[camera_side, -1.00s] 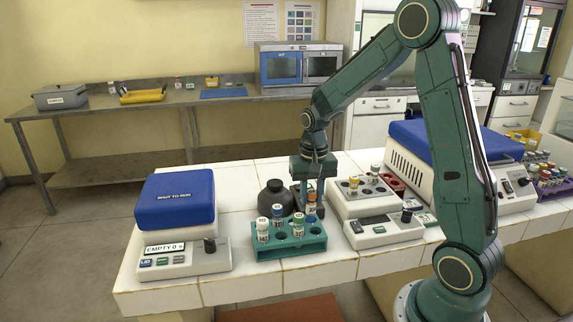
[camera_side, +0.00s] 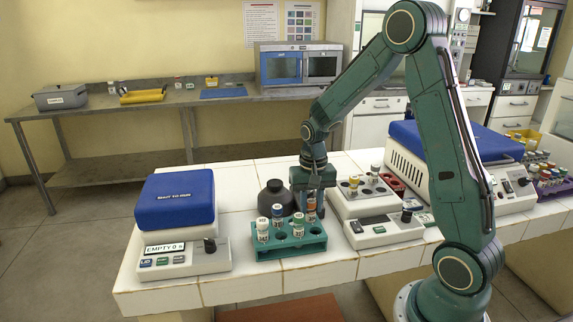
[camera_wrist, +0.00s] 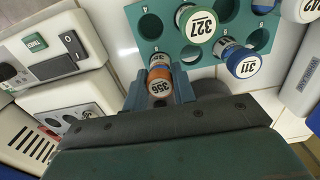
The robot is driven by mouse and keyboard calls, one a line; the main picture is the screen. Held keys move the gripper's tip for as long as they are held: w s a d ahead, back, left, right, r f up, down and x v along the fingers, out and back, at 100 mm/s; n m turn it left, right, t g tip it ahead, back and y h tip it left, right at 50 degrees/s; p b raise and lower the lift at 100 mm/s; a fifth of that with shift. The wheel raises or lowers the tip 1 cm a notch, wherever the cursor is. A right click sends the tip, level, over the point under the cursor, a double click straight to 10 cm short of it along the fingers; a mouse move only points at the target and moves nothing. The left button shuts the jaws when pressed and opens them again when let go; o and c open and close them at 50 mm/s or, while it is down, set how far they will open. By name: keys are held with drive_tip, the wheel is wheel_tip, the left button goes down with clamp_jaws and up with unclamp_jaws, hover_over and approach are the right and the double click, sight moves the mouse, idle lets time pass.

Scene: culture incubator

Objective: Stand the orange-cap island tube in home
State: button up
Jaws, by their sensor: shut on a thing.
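The orange-cap tube (camera_wrist: 160,86), marked 356, stands at the back right corner of the teal rack (camera_side: 262,252) in the side view. In the wrist view it lies between my two fingers at the rack's edge. My gripper (camera_wrist: 160,90) is shut on it. It also shows in the side view, where the tube (camera_side: 311,208) is just in front of my gripper (camera_side: 314,196). The tube's lower end is hidden, so I cannot tell how deep it sits in a hole.
The rack also holds a green-cap tube (camera_wrist: 196,22), a blue-cap tube (camera_wrist: 240,60) and a white-labelled tube (camera_side: 262,230). A white device with tubes (camera_side: 376,210) is close on the right, a blue-lidded device (camera_side: 178,200) on the left.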

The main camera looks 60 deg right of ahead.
drive_tip(key=o, duration=1.4)
drive_tip(key=shift+r, duration=3.75)
